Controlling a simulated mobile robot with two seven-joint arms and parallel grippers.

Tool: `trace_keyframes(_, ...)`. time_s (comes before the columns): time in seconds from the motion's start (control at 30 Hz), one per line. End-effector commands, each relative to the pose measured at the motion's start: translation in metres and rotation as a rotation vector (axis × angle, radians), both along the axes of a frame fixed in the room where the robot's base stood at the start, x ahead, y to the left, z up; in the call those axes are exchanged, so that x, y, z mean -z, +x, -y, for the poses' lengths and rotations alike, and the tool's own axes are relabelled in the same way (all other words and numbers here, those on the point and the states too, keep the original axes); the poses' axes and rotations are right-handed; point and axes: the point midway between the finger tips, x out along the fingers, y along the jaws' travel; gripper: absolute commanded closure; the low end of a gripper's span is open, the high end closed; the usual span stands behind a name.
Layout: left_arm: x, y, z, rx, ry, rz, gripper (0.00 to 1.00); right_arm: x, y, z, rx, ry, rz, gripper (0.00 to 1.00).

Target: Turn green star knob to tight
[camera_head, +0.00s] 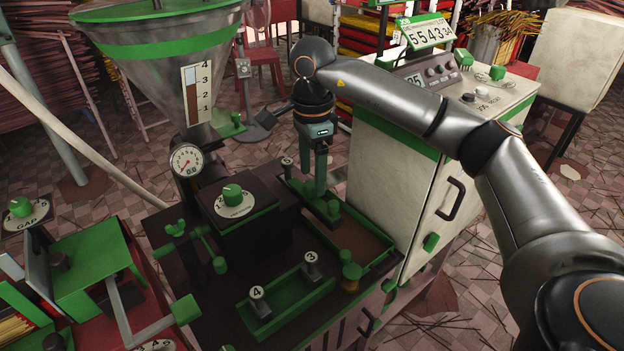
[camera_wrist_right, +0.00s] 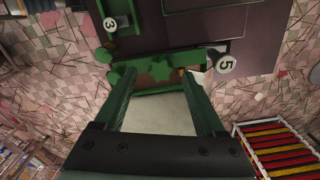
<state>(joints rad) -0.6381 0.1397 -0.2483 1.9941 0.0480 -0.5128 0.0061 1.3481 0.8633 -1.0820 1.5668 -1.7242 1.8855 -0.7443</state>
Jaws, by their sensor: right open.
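My left gripper is not in view.
A marker labelled 5 (camera_head: 287,164) stands close left of my right gripper. A green tray (camera_head: 290,305) with markers 3 and 4 lies in front. A white cabinet (camera_head: 400,190) rises on the right. A hopper (camera_head: 165,60) stands at the back left.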

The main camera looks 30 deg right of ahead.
Motion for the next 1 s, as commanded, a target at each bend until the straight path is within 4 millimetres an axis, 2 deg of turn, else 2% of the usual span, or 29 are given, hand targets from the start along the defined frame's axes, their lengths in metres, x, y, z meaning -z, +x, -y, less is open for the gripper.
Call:
trace_keyframes(0.17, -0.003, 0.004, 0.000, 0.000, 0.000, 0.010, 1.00, 0.015, 0.000, 0.000, 0.000, 0.000, -0.001, 0.28)
trace_keyframes(0.47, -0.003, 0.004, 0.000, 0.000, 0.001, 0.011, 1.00, 0.017, 0.000, 0.000, 0.000, 0.001, 0.000, 0.28)
trace_keyframes(1.0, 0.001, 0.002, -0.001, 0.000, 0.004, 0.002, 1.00, 0.016, 0.000, 0.000, 0.000, 0.001, 0.000, 0.87)
